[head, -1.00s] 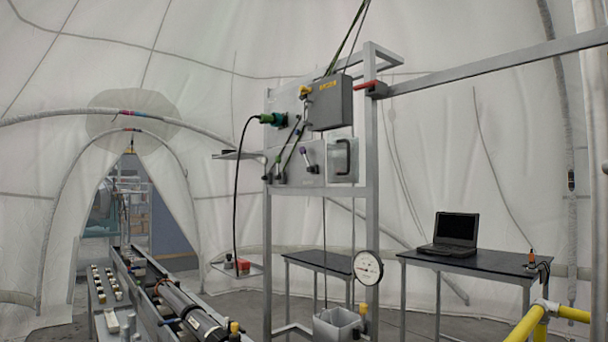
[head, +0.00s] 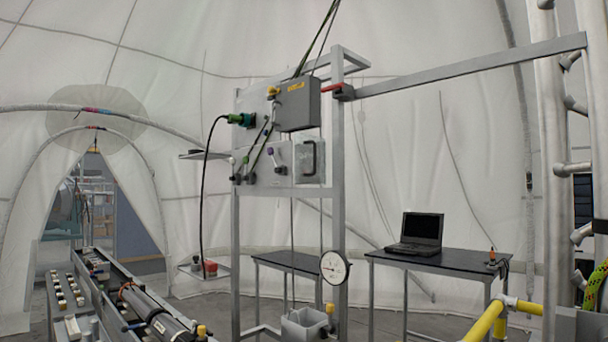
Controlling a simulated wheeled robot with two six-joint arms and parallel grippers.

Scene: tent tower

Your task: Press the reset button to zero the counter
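No reset button or counter can be made out for certain at this distance. A metal frame (head: 338,190) stands in the middle of the head view and carries a grey panel. A round white dial gauge (head: 334,267) is fixed lower on the frame. Neither of my grippers shows in the head view.
A black table with an open laptop (head: 416,233) stands to the right. A long metal trough with a cylinder (head: 150,310) runs at lower left. Yellow pipe railing (head: 486,322) and a metal truss (head: 552,120) stand at the right. A grey bin (head: 304,325) is below the gauge.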

